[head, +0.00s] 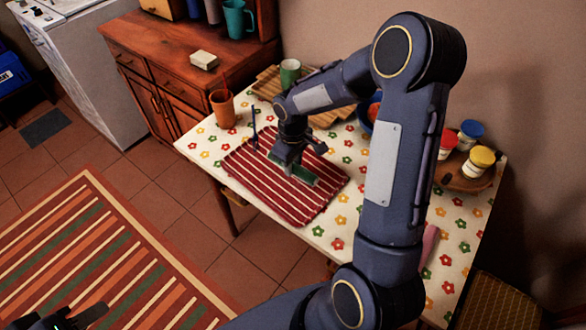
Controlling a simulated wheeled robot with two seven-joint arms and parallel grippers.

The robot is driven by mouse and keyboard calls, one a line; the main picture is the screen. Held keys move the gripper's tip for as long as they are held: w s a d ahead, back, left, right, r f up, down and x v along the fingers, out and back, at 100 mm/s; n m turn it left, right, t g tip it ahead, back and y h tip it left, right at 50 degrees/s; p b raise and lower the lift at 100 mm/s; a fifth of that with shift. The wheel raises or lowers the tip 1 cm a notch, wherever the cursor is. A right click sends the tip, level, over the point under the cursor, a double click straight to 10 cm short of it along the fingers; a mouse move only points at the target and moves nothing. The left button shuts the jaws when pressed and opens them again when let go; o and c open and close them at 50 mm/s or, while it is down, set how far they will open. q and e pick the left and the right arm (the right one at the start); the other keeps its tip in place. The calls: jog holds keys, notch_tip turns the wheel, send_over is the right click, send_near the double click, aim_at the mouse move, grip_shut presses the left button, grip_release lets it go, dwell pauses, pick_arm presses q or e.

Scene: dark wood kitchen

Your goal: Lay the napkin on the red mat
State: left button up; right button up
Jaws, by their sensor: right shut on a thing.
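The red mat (250,192) with white stripes lies on the flowered tablecloth. My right gripper (288,163) points down over the mat's middle and is shut on a green napkin (305,177), of which only a narrow strip shows. The napkin is over the mat; I cannot tell whether it touches it. My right arm hides part of the table. My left gripper (82,318) is at the bottom left edge, over the striped rug and away from the table; its jaws are too cut off to judge.
An orange cup (223,109) stands near the mat's far left corner. A green cup (290,73) stands on a wooden rack behind. A wooden tray (452,176) with lidded jars is at the right. A wooden cabinet (150,75) stands at the back left.

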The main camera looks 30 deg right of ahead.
jog(key=shift+d+f, duration=0.1)
jog(key=shift+f, duration=1.6)
jog(key=shift+f, duration=0.1)
jog(key=shift+f, duration=0.15)
jog(key=o, duration=0.9)
jog(key=shift+o, duration=0.2)
jog(key=shift+r, duration=0.2)
